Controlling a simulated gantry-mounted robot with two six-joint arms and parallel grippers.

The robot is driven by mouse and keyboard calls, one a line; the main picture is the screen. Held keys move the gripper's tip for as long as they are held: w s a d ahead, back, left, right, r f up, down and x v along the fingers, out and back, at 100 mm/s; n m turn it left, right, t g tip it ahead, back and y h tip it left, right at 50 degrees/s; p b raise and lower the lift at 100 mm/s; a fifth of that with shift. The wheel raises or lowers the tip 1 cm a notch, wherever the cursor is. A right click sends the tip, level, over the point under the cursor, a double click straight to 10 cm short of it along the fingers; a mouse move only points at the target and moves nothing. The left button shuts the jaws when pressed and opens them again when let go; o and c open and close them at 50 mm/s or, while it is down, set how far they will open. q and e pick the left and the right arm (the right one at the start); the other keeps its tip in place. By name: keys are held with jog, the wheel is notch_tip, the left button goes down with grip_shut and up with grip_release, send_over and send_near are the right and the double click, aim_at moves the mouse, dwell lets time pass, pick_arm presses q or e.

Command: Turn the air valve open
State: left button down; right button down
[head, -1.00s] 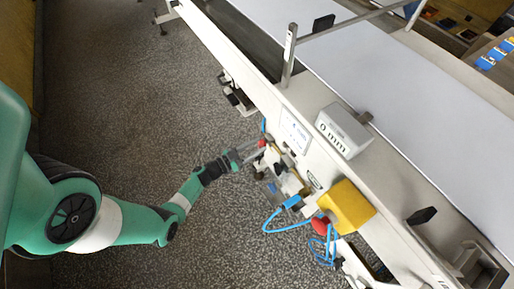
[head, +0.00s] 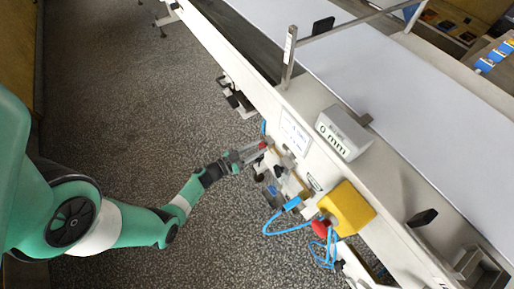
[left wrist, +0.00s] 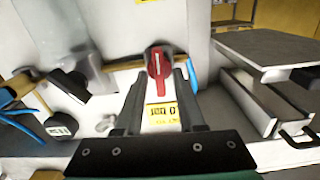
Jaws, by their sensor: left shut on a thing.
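The red air valve handle (left wrist: 158,68) is upright in the left wrist view, in front of a pale pipe on the machine's side. In the head view the red handle (head: 263,145) is small, at the tip of my left gripper (head: 254,151). In the left wrist view my left gripper (left wrist: 166,72) has one finger on each side of the handle and is shut on it. The exact contact is hard to see. My right gripper is not in view.
A yellow box (head: 347,207) with a red button sits right of the valve, with blue hoses (head: 287,229) below. A yellow label (left wrist: 161,114) is under the handle. A dark round gauge-like part (left wrist: 60,127) is at left. Open speckled floor lies left of the machine.

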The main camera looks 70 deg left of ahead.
pick_arm(q)
jog(key=m, duration=0.4)
jog(key=shift+d+f, duration=0.1)
jog(key=m+b, duration=0.1)
jog(key=m, duration=0.3)
jog(key=shift+d+f+m, duration=0.1)
jog(key=shift+m, duration=0.3)
jog(key=m+b, duration=0.1)
jog(key=m, duration=0.3)
jog(key=shift+d+f+m, duration=0.1)
jog(key=shift+m, duration=0.2)
jog(key=shift+m+b, duration=0.7)
jog(key=shift+m, duration=1.2)
jog(key=c, duration=0.9)
grip_release()
